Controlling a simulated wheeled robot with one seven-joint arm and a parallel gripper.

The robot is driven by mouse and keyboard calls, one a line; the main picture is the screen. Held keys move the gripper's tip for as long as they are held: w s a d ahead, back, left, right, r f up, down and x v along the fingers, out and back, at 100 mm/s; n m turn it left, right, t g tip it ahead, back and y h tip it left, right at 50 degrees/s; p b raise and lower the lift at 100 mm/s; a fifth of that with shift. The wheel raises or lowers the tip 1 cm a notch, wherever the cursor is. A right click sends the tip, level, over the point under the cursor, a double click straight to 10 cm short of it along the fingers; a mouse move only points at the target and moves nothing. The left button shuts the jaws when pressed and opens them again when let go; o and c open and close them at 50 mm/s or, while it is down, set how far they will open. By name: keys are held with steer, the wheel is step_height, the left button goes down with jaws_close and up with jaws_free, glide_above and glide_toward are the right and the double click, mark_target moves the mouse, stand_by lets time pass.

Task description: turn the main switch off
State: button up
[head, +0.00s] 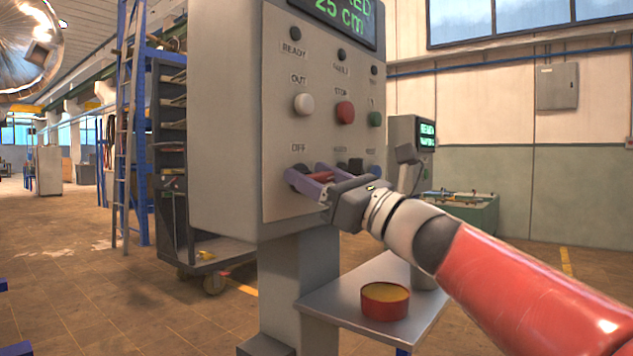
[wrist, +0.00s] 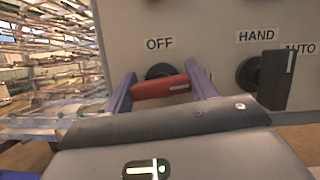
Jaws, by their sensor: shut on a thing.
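The main switch is a red rotary handle (wrist: 162,88) on a dark round base, below the OFF label in the wrist view. The handle lies nearly level, slightly tilted, with its white mark at its right end. It also shows as a small red bar in the head view (head: 320,176). My gripper (head: 306,172) is at the lower left of the panel, its two purple fingers on either side of the handle. In the wrist view my gripper (wrist: 162,76) is shut on the handle's two ends. Any label right of the switch is hidden by a finger or out of sight.
A black HAND/AUTO selector (wrist: 276,78) sits close to the right of my gripper. White (head: 304,104), red STOP (head: 345,112) and green (head: 375,119) buttons are above. A shelf (head: 333,308) with a round red tin (head: 385,301) juts out below my wrist.

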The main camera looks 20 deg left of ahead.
steer(key=n+g, duration=0.1)
steer(key=n, duration=0.1)
steer(key=n+g+b, duration=0.1)
steer(key=n, duration=0.2)
steer(key=shift+f+g, duration=0.15)
steer(key=shift+g, duration=0.15)
steer(key=n+g, duration=0.1)
steer(key=n, duration=0.2)
steer(key=n+g, duration=0.1)
steer(key=n, duration=0.2)
steer(key=shift+g+b, duration=0.3)
steer(key=shift+g, duration=0.1)
steer(key=n+g+h, duration=0.1)
steer(key=n, duration=0.2)
steer(key=n+p, duration=0.1)
steer(key=n, duration=0.2)
steer(key=shift+s+g+h, duration=0.1)
steer(key=shift+g+h, duration=0.3)
steer(key=shift+f+n+h+p, duration=0.1)
steer(key=shift+n+h+p, duration=0.45)
steer(key=shift+n, duration=1.05)
steer(key=o, duration=1)
steer(key=shift+s, duration=0.1)
steer(key=shift+d, duration=0.1)
steer(key=d, duration=0.7)
steer(key=shift+d+b, duration=0.3)
steer(key=shift+b, duration=0.1)
